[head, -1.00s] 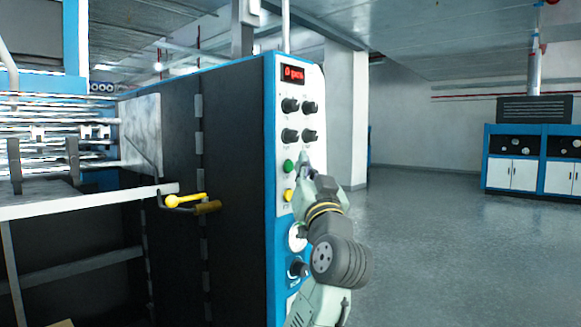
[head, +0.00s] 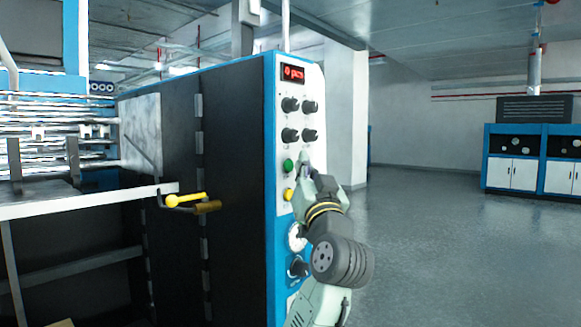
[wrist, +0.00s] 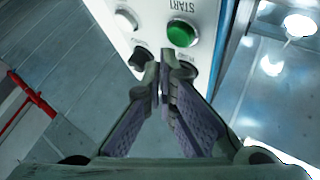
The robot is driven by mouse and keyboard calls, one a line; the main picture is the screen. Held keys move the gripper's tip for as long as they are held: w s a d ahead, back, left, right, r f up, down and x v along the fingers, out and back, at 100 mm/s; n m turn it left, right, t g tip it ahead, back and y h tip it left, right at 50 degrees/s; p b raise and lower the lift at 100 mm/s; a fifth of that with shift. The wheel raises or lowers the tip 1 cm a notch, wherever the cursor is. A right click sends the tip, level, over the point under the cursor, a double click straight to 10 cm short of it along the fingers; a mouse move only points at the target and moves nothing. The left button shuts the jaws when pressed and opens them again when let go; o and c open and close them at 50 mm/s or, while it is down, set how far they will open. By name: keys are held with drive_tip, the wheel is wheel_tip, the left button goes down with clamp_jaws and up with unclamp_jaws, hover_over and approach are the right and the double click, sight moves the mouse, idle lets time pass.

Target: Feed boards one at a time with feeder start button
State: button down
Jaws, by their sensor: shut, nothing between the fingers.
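The control panel (head: 299,110) on the machine's blue-edged end carries a green button (head: 288,165) and a yellow button (head: 289,195) below it. In the wrist view the green button (wrist: 182,33) sits beside an upside-down START label (wrist: 183,5). A pale round button (wrist: 126,20) is to its left. My gripper (head: 304,162) is shut and empty in front of the panel, just right of the green button. In the wrist view its tips (wrist: 163,75) appear near two dark knobs, apart from the green button; contact with the panel cannot be told. No board is clearly visible.
A red digital display (head: 293,73) and several black knobs (head: 290,105) are above the buttons. A yellow-handled lever (head: 186,200) sticks out from the machine's dark side. Open floor (head: 430,240) lies to the right, with blue-and-white cabinets (head: 530,160) far back.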

drive_tip(key=shift+a, duration=0.1)
drive_tip(key=shift+w+a, duration=0.25)
idle(0.3)
drive_tip(key=shift+w+a, duration=0.3)
drive_tip(key=shift+a, duration=0.05)
idle(0.7)
idle(0.3)
drive_tip(key=shift+s+d, duration=0.5)
drive_tip(key=shift+d, duration=0.15)
